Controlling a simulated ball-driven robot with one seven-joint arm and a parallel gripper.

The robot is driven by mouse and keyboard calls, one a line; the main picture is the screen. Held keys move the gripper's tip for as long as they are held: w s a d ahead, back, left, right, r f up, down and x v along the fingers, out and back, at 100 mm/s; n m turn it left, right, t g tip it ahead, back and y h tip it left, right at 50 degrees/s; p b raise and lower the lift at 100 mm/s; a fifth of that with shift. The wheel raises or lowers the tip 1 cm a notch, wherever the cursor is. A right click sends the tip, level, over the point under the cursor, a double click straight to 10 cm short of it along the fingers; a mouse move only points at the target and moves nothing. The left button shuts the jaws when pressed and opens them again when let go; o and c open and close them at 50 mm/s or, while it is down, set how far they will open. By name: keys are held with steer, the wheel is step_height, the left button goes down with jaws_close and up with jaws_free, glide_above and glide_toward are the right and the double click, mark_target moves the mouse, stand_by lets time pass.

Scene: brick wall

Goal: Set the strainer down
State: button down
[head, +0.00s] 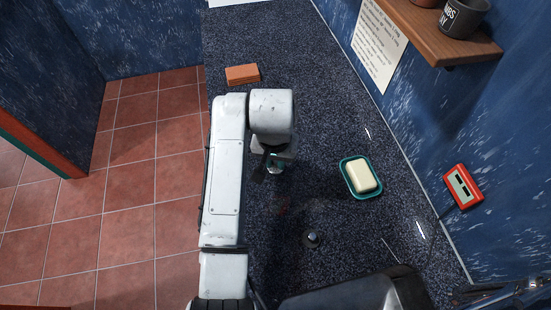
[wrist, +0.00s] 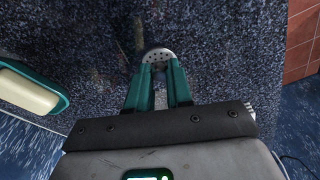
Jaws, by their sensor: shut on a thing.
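The strainer (wrist: 158,54) is a small round metal piece with holes, seen at the fingertips in the wrist view. My gripper (wrist: 158,72) has teal fingers closed on it. In the head view my gripper (head: 274,166) hangs over the dark speckled counter (head: 320,110), mostly hidden behind my arm. The strainer is too small and covered to make out clearly there. I cannot tell whether the strainer touches the counter.
A soap bar (head: 361,174) lies in a teal dish (head: 377,192) to the gripper's right. An orange block (head: 242,73) lies at the far left counter edge. A small round fitting (head: 312,238) is nearer. A wooden shelf (head: 440,32) and red device (head: 462,187) are on the right wall.

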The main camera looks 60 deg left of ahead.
mark_target(274, 172)
steer(key=shift+f, duration=0.55)
steer(key=c, duration=1)
jaws_free()
steer(key=shift+f, duration=0.1)
steer(key=r, duration=0.8)
steer(key=s+d+r+b, duration=0.1)
steer(key=r, duration=0.3)
steer(key=shift+r, duration=0.1)
